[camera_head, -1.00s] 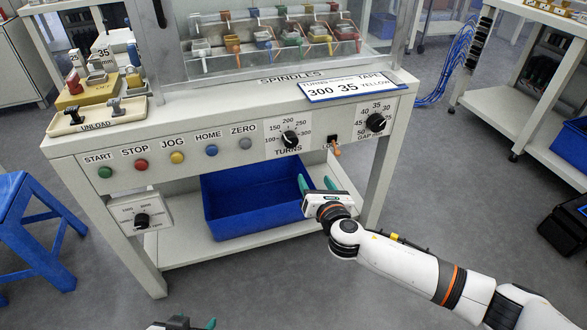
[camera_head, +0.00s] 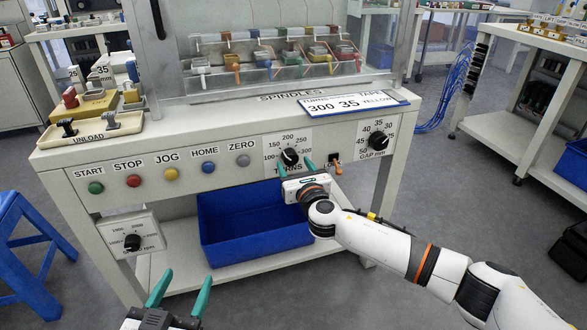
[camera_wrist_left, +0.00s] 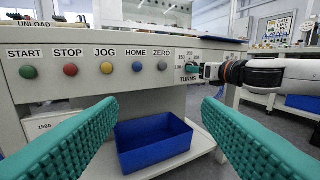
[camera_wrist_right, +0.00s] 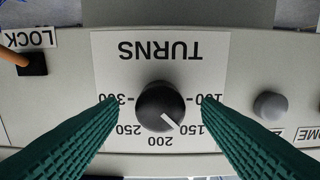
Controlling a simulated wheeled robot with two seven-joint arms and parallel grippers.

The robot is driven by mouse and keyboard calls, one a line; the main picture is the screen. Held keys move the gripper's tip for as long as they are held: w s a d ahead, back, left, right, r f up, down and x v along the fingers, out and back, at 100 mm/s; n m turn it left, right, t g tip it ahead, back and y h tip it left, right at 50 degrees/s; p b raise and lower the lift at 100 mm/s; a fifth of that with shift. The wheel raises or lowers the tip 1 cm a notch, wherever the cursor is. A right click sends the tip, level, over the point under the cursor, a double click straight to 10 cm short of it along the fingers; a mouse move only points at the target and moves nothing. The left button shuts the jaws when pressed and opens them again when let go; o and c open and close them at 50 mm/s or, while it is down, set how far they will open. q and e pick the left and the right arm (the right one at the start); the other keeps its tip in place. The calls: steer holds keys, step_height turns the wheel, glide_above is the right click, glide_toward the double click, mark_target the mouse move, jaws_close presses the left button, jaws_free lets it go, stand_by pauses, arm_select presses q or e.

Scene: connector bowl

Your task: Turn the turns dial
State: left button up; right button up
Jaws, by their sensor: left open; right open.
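The black turns dial (camera_head: 289,157) sits on a white plate on the machine's front panel. My right gripper (camera_head: 296,165) is open just in front of the dial. Its green fingers (camera_wrist_right: 161,108) lie either side of the dial in the right wrist view, and I cannot tell whether they touch it. My left gripper (camera_head: 180,292) is open and empty, low in front of the machine; its fingers also frame the left wrist view (camera_wrist_left: 160,115).
A sign (camera_head: 355,106) reads 300, 35, yellow. The gap dial (camera_head: 378,139) and an orange-handled lock switch (camera_head: 336,165) are right of the turns dial. Coloured buttons (camera_head: 172,174) line the left. A blue bin (camera_head: 255,235) is below. A blue stool (camera_head: 25,245) stands left.

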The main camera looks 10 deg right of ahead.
arm_select(q)
steer(key=shift+d+r+t+h, duration=0.15)
steer(key=shift+r+t+h, duration=0.15)
steer(key=shift+r+t, duration=0.5)
arm_select(e)
steer(key=shift+w+a, duration=0.15)
steer(key=shift+w, duration=0.5)
arm_select(q)
steer(key=shift+r, duration=0.15)
arm_select(e)
steer(key=c, duration=1)
